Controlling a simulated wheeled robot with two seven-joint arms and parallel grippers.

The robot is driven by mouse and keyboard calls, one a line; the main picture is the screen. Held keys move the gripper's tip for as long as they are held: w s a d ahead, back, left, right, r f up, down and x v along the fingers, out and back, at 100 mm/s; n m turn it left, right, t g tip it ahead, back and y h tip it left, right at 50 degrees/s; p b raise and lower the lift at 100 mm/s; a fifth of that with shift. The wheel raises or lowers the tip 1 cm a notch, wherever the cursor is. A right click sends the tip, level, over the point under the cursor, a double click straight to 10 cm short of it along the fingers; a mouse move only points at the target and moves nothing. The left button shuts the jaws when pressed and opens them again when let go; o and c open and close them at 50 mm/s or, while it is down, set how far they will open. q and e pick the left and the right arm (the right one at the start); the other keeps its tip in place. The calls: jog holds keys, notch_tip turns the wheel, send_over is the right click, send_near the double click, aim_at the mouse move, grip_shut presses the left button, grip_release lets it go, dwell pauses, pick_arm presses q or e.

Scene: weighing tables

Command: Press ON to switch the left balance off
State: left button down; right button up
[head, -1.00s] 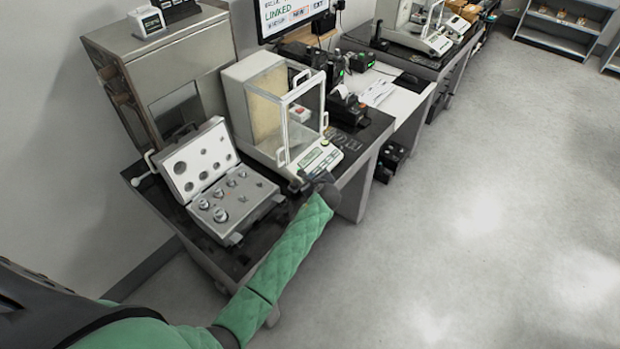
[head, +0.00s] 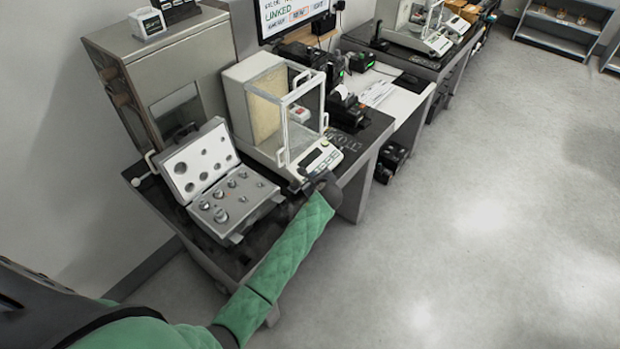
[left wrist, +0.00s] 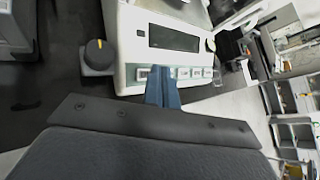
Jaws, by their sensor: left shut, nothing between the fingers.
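The left balance (head: 318,158) stands on the near table, a white unit with a glass draft shield. Its front panel also shows in the left wrist view (left wrist: 140,22), with a dark, blank display (left wrist: 173,38) and a row of small keys (left wrist: 190,73) below. My left gripper (head: 306,184) is at the panel's front edge. Its blue fingers (left wrist: 160,82) are shut and empty, with their tips at the left part of the key row. They hide part of that row, and I cannot tell whether they touch a key. My right gripper is not in view.
An open case of weights (head: 222,192) lies left of the balance. A printer (head: 347,108) and papers (head: 376,92) are to its right. A second balance (head: 420,35) stands on a farther table. The floor on the right is clear.

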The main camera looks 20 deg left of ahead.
pick_arm(q)
jog(key=shift+r, duration=0.1)
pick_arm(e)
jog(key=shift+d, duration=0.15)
pick_arm(q)
jog(key=r, duration=0.1)
jog(key=d+r, duration=0.1)
jog(key=r, duration=0.2)
jog(key=shift+s+d+r, duration=0.2)
jog(key=shift+s+d, duration=0.1)
dwell(0.5)
dwell(0.3)
